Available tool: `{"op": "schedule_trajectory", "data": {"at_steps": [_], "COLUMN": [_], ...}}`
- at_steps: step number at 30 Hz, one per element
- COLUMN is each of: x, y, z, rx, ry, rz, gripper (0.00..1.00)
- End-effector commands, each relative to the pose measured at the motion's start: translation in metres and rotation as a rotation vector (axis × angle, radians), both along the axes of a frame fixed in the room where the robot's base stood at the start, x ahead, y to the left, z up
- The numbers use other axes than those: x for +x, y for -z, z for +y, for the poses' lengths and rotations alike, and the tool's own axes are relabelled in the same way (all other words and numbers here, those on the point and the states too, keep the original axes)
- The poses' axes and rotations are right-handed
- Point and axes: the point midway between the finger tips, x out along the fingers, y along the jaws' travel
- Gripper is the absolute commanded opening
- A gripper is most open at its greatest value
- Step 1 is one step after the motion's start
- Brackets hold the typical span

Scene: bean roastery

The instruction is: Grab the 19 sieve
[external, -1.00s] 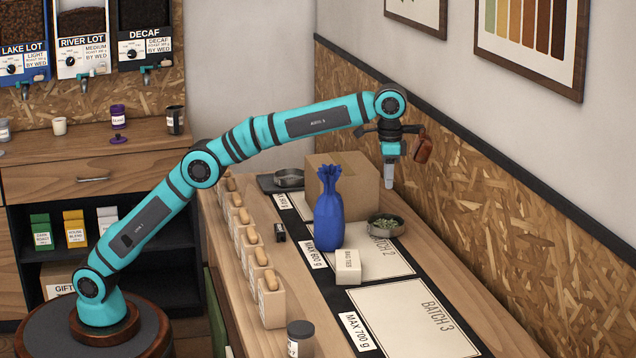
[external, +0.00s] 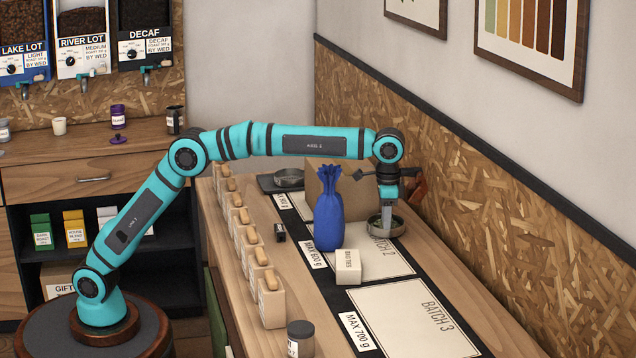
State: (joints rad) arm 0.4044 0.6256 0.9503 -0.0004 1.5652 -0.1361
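No number 19 is readable in the external view. Contact, and whether the fingers are open or shut, cannot be made out. Another round metal dish (external: 289,177) rests on a dark flat base farther back. Several pale blocks with wooden tops (external: 270,300) line the bench's left edge, their labels unreadable.
A blue tied bag (external: 328,220) and a white box (external: 348,266) stand left of my gripper. A cardboard box (external: 318,185) is behind the bag. A chipboard wall (external: 480,215) borders the right side. The BATCH 3 mat (external: 415,320) is clear.

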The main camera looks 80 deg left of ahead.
Motion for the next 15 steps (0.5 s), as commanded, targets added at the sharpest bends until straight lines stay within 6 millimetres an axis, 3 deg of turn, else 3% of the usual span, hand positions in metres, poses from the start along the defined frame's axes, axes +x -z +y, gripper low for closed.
{"op": "schedule_trajectory", "data": {"at_steps": [6,15], "x": [0.000,0.000], "y": [0.027,0.032], "z": [0.000,0.000], "rx": [0.000,0.000], "ry": [0.000,0.000], "rz": [0.001,-0.001], "gripper": [0.32,0.32]}}
